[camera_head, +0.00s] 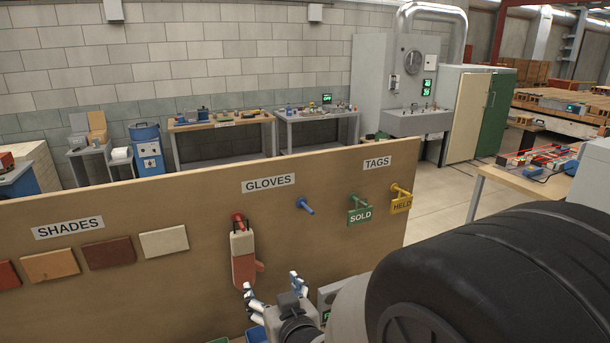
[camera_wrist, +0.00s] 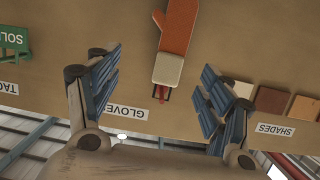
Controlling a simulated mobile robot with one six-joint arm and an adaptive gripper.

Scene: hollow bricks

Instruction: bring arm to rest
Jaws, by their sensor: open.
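My gripper (camera_head: 272,287) is open and empty in front of the wooden board (camera_head: 330,210), low in the head view. In the wrist view, which shows the board upside down, its two blue-padded fingers (camera_wrist: 158,88) stand wide apart. A red and cream glove (camera_head: 243,257) hangs from a red peg (camera_head: 238,218) under the GLOVES label, just up and left of the fingers in the head view. In the wrist view the glove (camera_wrist: 174,45) shows beyond the gap between the fingers, apart from them. My dark arm fills the lower right of the head view.
A blue peg (camera_head: 306,205) on the board is bare. A green SOLD tag (camera_head: 360,216) and a yellow HELD tag (camera_head: 401,204) hang on the right. Several shade tiles (camera_head: 108,253) are on the left. Workbenches (camera_head: 222,122) and a sink (camera_head: 418,122) stand behind the board.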

